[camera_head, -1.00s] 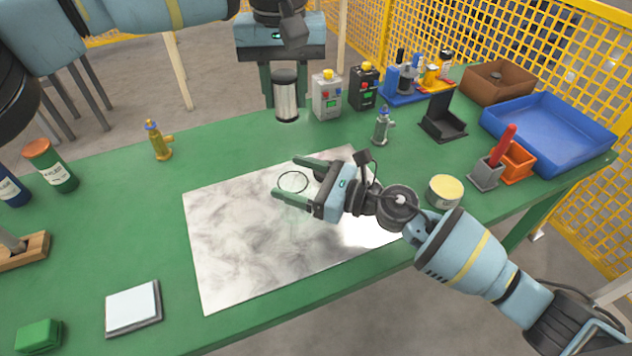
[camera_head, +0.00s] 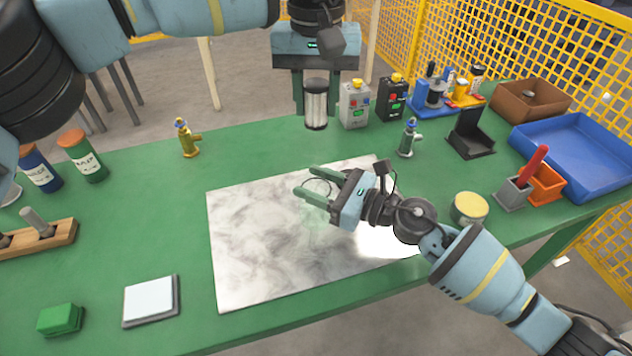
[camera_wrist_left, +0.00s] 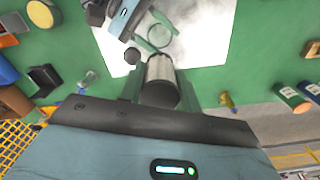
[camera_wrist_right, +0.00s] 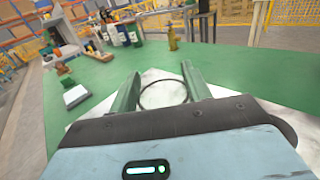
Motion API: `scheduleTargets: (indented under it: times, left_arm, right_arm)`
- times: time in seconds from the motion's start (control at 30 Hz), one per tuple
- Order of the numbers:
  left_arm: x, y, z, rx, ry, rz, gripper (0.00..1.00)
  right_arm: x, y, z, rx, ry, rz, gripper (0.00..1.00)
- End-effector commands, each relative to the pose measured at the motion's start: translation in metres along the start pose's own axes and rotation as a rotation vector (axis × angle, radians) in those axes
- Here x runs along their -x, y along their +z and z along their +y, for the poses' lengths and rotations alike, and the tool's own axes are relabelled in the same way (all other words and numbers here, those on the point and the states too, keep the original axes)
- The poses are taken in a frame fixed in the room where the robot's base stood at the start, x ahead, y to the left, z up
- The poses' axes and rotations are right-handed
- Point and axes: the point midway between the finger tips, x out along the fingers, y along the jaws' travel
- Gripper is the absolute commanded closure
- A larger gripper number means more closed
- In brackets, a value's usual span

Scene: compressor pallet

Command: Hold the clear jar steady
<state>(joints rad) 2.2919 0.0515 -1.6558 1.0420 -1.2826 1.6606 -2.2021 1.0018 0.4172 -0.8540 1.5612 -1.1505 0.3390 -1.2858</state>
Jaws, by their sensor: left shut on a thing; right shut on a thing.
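The clear jar (camera_head: 317,188) stands on the marble-patterned sheet, see-through, with mainly its round rim showing. My right gripper (camera_head: 306,181) is shut on it, one finger on each side. The rim also shows between the fingers in the right wrist view (camera_wrist_right: 163,94) and ahead in the left wrist view (camera_wrist_left: 160,36). My left gripper (camera_head: 316,112) is shut on a silver cylinder with dark ends (camera_head: 316,106), held at the far side of the table. The cylinder also shows in the left wrist view (camera_wrist_left: 160,80).
The marble-patterned sheet (camera_head: 260,240) lies on the green table (camera_head: 140,230). Beyond the jar stand a grey button box (camera_head: 354,105) and a small green-grey valve (camera_head: 408,138). A round yellow-topped tin (camera_head: 469,208) is close to my right wrist. The sheet's left part is clear.

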Motion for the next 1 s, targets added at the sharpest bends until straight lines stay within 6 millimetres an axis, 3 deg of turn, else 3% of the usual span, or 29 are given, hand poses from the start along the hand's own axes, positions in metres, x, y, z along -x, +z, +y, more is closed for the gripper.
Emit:
scheduleTargets:
  times: [1.0]
  left_arm:
    - [-0.061, 0.0, 0.0, 0.0, 0.0, -0.002, 0.89]
  right_arm:
    - [0.0, 0.0, 0.0, 0.0, 0.0, 0.001, 0.78]
